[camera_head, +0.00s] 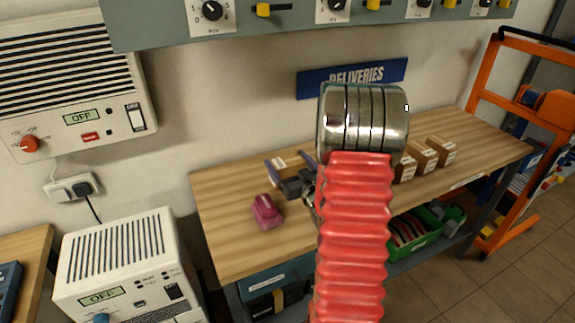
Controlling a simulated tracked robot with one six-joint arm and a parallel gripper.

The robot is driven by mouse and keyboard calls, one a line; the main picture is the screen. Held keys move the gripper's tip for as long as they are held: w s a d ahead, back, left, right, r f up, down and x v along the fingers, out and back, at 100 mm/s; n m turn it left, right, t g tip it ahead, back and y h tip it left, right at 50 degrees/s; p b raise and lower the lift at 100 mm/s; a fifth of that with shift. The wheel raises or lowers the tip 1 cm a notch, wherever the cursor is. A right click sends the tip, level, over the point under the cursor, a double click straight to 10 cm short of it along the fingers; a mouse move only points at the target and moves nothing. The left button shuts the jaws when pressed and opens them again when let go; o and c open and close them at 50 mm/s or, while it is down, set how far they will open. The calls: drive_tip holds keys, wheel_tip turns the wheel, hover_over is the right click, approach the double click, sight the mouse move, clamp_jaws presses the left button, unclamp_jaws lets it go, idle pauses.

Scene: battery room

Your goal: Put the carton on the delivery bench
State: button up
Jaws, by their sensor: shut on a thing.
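The delivery bench (228,225) has a wooden top and stands against the wall under a blue DELIVERIES sign (352,78). My gripper (289,161) is over the left part of the bench, its two bluish fingers pointing to the wall. A small brown carton with a white label (279,163) shows between the fingers, and my gripper is shut on it. I cannot tell whether the carton touches the bench top. My red sleeved arm and metal joint hide the middle of the bench.
Several similar brown cartons (424,157) stand in a row on the bench's right part. A pink object (266,212) lies near my gripper. Green bins (417,229) sit below. An orange frame (489,75) stands right, a white OFF unit (118,262) left.

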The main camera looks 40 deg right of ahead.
drive_tip(key=shift+f, duration=0.5)
drive_tip(key=shift+f, duration=0.6)
drive_tip(key=o, duration=1.3)
drive_tip(key=shift+s+f, duration=0.1)
drive_tip(key=shift+f, duration=0.1)
drive_tip(key=shift+o, duration=0.2)
drive_tip(key=shift+r, duration=0.1)
drive_tip(key=shift+r, duration=0.6)
drive_tip(key=v, duration=1.1)
drive_tip(key=shift+s+a, duration=0.25)
drive_tip(key=shift+s, duration=0.1)
drive_tip(key=shift+r, duration=0.15)
